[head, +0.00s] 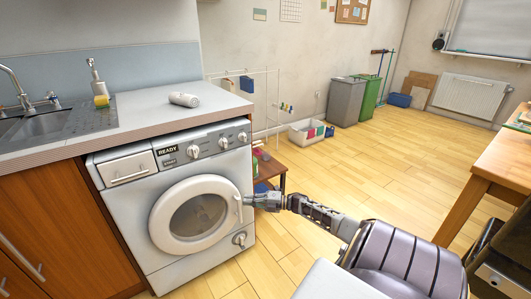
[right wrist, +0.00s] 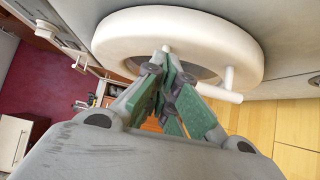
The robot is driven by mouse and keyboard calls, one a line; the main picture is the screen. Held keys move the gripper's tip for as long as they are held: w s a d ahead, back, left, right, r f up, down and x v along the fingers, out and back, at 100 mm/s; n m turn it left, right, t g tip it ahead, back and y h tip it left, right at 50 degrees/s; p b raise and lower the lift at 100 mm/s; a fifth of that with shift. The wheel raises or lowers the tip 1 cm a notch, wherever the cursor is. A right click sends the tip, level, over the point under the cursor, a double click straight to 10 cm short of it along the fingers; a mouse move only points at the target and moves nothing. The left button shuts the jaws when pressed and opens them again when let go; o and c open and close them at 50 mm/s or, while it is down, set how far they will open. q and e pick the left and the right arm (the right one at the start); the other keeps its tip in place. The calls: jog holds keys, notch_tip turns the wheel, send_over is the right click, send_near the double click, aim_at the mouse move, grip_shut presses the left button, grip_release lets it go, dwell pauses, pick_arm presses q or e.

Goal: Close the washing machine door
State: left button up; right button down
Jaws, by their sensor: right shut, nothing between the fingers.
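The white washing machine (head: 135,196) stands under the counter. Its round door (head: 161,222) lies against or very near the machine front; I cannot tell whether it is latched. The door's handle (head: 238,209) is on its right side. My right gripper (head: 248,200) is shut and empty, with its fingertips close beside the handle. In the right wrist view the shut green-padded fingers (right wrist: 163,62) point at the thick white door rim (right wrist: 120,32), and the handle (right wrist: 215,92) shows just right of them. Whether they touch the door is unclear. My left gripper is out of view.
The counter above holds a sink (head: 42,124), a soap bottle (head: 97,82) and a white cylinder (head: 184,99). A low brown table (head: 270,165) stands right of the machine. A wooden table (head: 485,175) is at far right. Open floor lies between them.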

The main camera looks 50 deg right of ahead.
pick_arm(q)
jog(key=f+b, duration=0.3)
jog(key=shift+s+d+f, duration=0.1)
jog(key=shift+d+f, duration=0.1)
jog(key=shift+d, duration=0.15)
pick_arm(e)
jog(key=d, duration=1)
jog(key=shift+w, duration=0.2)
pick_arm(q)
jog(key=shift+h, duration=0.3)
